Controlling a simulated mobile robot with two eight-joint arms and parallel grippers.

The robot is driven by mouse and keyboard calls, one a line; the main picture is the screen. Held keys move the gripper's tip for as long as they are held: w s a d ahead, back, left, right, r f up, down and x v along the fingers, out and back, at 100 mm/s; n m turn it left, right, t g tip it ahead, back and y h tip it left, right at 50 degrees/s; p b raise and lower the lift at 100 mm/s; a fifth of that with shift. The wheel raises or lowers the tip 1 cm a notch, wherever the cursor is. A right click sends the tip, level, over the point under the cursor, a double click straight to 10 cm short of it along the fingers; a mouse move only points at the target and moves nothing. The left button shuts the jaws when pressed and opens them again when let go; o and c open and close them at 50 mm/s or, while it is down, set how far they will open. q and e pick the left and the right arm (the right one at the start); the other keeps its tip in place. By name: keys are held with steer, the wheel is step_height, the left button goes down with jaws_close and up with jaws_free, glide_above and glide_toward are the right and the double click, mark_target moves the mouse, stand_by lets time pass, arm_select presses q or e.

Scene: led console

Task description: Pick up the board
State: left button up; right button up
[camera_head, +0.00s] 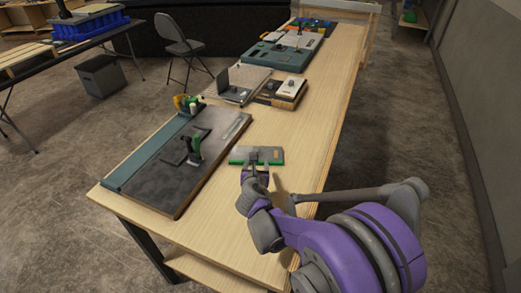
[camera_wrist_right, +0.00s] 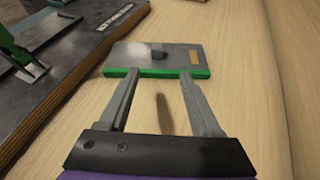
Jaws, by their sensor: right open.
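The board is a small flat grey plate with a green front edge. It lies on the wooden table in the head view (camera_head: 268,153) and shows in the right wrist view (camera_wrist_right: 180,55). A small grey block stands up from its middle and a tan label is at its right. My right gripper (camera_wrist_right: 160,78) is open, with its fingers spread toward the board's green edge. It also shows in the head view (camera_head: 254,157). Whether the fingertips are above the board or touching it, I cannot tell. My left gripper is not in view.
A dark fixture plate (camera_head: 205,165) with a green-handled clamp (camera_head: 195,145) is left of the board. A boxed item (camera_head: 288,89) and a laptop-like device (camera_head: 230,90) stand farther back. Bare table (camera_head: 310,140) lies to the board's right.

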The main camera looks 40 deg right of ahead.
mark_target(257, 167)
steer(key=shift+w+d+n, duration=0.2)
steer(key=shift+d+n, duration=0.1)
steer(key=shift+d, duration=0.05)
steer(key=shift+r, duration=0.1)
steer(key=shift+w+d, duration=0.15)
steer(key=shift+w, duration=0.15)
steer(key=x, duration=0.4)
steer(key=shift+w, duration=0.1)
steer(key=shift+w+d+f, duration=0.25)
steer(key=shift+w, duration=0.1)
steer(key=p+x, duration=0.1)
steer(key=x, duration=0.3)
steer(key=shift+w+f, duration=0.15)
steer(key=shift+w, duration=0.2)
steer(key=shift+s, duration=0.15)
steer(key=shift+c, duration=0.4)
jaws_close()
